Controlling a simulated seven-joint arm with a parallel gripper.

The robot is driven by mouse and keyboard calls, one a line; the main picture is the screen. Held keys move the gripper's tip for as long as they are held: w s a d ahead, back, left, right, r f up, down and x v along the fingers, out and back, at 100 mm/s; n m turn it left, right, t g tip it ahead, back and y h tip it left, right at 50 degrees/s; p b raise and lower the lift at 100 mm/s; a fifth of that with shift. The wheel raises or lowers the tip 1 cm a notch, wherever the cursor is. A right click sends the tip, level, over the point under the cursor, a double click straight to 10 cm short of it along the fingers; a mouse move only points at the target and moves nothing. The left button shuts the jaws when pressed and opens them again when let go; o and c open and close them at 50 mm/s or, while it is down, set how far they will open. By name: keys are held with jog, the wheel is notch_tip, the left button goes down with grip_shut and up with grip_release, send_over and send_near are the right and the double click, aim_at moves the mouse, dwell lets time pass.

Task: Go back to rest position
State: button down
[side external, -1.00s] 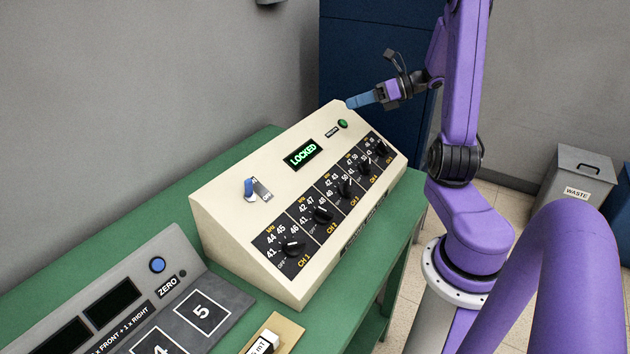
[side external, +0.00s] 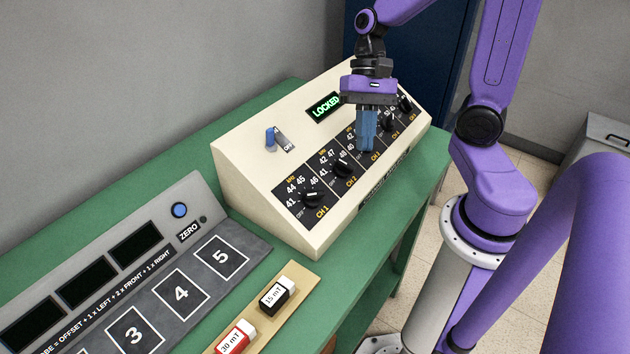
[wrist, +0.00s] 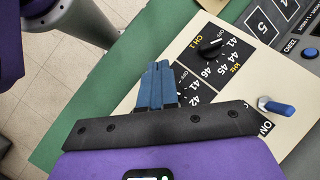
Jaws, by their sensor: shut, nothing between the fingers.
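My gripper (side external: 367,148) points down in front of the sloped face of the cream control box (side external: 240,160), over the middle channels. Its blue fingers are together with nothing between them. In the wrist view the shut fingers (wrist: 157,66) hang over the box's dial panel and hide part of it. I cannot tell whether the fingertips touch the panel. The box's green display (side external: 324,106) reads LOCKED. The CH 1 knob (side external: 311,199) and CH 2 knob (side external: 343,170) are clear of the gripper.
A blue-tipped toggle switch (side external: 270,138) sticks up from the box; it also shows in the wrist view (wrist: 277,107). A grey console (side external: 150,240) with numbered squares and a tan tray (side external: 306,276) with labelled blocks lie on the green table (side external: 205,165). A grey bin (side external: 600,150) stands right.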

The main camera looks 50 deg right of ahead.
jog(key=s+a+n+t+h, duration=0.3)
jog(key=s+n, duration=0.6)
jog(key=n, duration=1.1)
jog(key=shift+a+h, duration=0.6)
jog(key=shift+h, duration=0.3)
jog(key=shift+s, duration=0.1)
